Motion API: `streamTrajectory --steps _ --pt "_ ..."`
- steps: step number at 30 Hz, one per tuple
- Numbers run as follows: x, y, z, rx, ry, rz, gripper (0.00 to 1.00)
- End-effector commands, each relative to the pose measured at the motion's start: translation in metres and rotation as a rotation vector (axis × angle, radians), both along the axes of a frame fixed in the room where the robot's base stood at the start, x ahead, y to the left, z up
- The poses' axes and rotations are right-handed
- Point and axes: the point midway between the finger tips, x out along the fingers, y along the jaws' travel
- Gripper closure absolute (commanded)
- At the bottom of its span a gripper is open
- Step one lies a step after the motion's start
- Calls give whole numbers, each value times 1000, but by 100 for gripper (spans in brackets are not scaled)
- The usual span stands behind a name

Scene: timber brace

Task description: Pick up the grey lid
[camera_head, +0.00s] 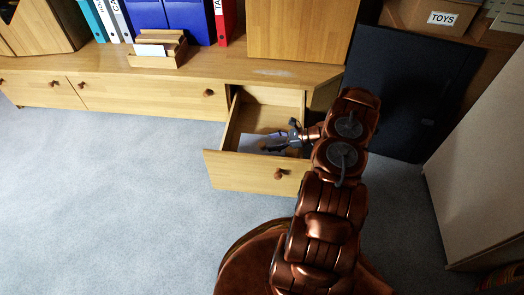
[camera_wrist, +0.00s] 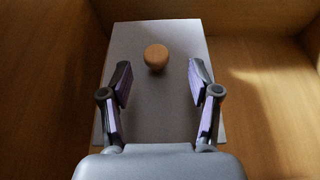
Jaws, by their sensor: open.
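The grey lid (camera_wrist: 158,115) is a flat rectangular plate with a round wooden knob (camera_wrist: 156,57) on its upper half in the wrist view. It lies inside the pulled-out wooden drawer (camera_head: 245,172), and part of it (camera_head: 252,143) shows in the head view. My gripper (camera_wrist: 160,80) is open above the lid. Its two fingers stand apart on either side, with the knob between them and slightly beyond the tips. Nothing is between the pads. In the head view my gripper (camera_head: 283,143) reaches down into the drawer, and my wrist hides part of the lid.
The drawer walls (camera_wrist: 45,90) rise close around the lid. The low wooden cabinet (camera_head: 150,85) carries binders (camera_head: 185,18) and a small wooden box (camera_head: 158,50). A dark panel (camera_head: 415,90) leans at the right. The carpet (camera_head: 100,200) at left is clear.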

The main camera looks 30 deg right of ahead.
Motion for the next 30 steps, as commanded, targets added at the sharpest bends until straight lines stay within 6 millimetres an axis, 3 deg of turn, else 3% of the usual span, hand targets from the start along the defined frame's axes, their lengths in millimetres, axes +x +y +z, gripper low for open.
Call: streamTrajectory --steps 12,23,30 --pt "23 35 -17 0 2 1 38" --pt "29 41 -17 -1 1 1 38" --pt "29 40 -17 -1 1 1 62"
